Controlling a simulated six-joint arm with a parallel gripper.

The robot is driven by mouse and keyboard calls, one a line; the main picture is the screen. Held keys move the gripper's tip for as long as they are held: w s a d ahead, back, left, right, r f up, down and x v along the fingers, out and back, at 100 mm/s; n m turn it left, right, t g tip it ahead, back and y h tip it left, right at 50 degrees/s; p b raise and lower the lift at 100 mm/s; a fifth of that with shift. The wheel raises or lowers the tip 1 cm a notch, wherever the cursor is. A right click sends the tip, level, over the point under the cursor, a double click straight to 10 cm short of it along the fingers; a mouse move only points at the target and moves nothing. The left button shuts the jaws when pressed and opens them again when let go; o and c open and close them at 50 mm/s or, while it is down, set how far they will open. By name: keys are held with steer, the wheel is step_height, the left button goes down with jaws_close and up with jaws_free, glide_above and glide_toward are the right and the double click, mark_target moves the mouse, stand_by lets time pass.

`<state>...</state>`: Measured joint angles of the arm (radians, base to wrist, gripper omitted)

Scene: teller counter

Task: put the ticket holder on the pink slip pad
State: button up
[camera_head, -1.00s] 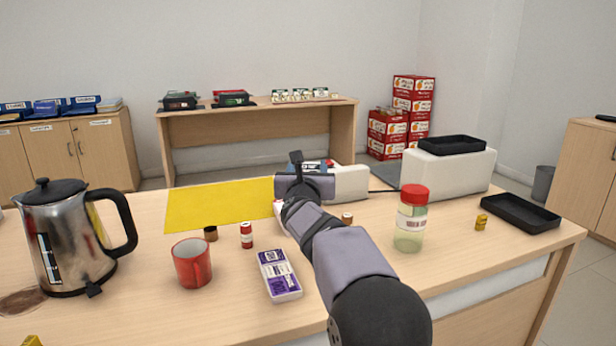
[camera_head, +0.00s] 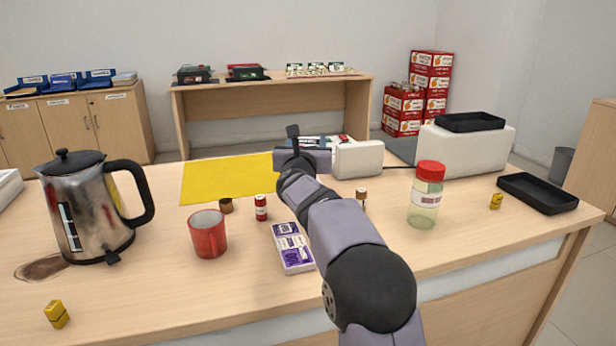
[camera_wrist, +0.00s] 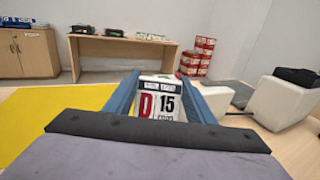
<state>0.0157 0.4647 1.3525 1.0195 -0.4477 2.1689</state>
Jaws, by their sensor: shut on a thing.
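The ticket holder (camera_wrist: 160,101) shows in the wrist view as a white card stand with a red "D" and a black "15". My gripper (camera_wrist: 160,88) is shut on it, with one blue-grey finger on each side. In the head view my gripper (camera_head: 305,158) is over the far part of the counter, near the right end of the yellow mat, and my arm hides most of what it holds. I cannot tell whether the holder touches the counter. I can make out no pink slip pad in either view.
The yellow mat (camera_head: 225,180) lies left of my gripper, a white device (camera_head: 358,160) right. A red mug (camera_head: 208,236), small red-and-white bottle (camera_head: 261,208), purple-and-white box (camera_head: 291,247) and kettle (camera_head: 85,215) stand nearer. A red-lidded jar (camera_head: 424,205) stands right of my arm.

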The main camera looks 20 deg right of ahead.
steer(key=shift+f+b, duration=1.4)
steer(key=shift+f, duration=2.25)
steer(key=shift+f, duration=0.15)
steer(key=o, duration=1.2)
steer(key=shift+c, duration=0.2)
steer(key=shift+r, duration=0.2)
steer(key=v, duration=1.2)
steer(key=shift+a+f+b, duration=0.1)
steer(key=shift+b, duration=0.3)
